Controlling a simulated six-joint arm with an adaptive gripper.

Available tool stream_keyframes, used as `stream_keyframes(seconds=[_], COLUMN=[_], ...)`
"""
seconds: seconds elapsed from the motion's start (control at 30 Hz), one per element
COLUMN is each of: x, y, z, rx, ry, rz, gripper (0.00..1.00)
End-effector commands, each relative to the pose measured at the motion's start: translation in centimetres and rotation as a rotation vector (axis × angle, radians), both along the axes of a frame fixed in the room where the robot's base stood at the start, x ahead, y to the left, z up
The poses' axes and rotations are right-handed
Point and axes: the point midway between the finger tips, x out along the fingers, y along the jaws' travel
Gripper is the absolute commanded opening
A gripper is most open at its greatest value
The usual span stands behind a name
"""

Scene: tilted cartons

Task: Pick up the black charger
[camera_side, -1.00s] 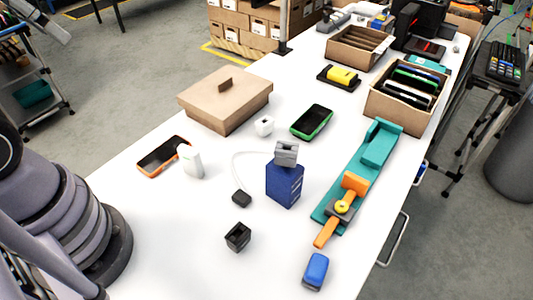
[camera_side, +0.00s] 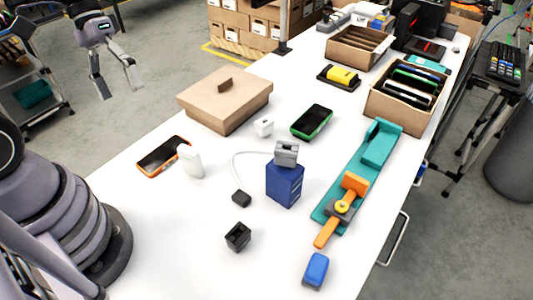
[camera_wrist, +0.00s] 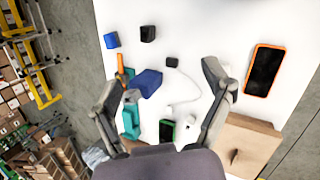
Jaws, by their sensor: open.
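The black charger (camera_side: 238,237) is a small dark cube lying on the white table, in the front middle of the side view. In the wrist view the black charger (camera_wrist: 147,33) is near the top, beside a small blue block. My gripper (camera_side: 120,93) is open and empty, high at the upper left of the side view, well away from the charger. In the wrist view my gripper (camera_wrist: 162,75) shows two spread fingers with nothing held between them.
A small black plug on a white cable (camera_side: 241,198) lies close behind the charger. A dark blue box (camera_side: 285,184) carries a grey block (camera_side: 286,153). The table's front left is clear.

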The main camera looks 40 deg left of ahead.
Motion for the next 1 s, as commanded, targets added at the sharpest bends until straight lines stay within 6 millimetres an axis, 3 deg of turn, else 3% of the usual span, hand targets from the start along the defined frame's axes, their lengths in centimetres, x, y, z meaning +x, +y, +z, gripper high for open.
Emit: stream_keyframes(seconds=[0.4,0.7,0.87,1.0], x=[3.4,3.2,2.8,2.6], y=[-4.8,-5.8,-5.9,-7.2], z=[-11.6,-20.7,-22.8,-23.5], rx=[-0.422,-0.527,-0.531,-0.528], ry=[0.598,0.849,0.891,0.901], rz=[0.47,0.854,0.939,0.947], gripper=[0.8,0.8,0.8,0.8])
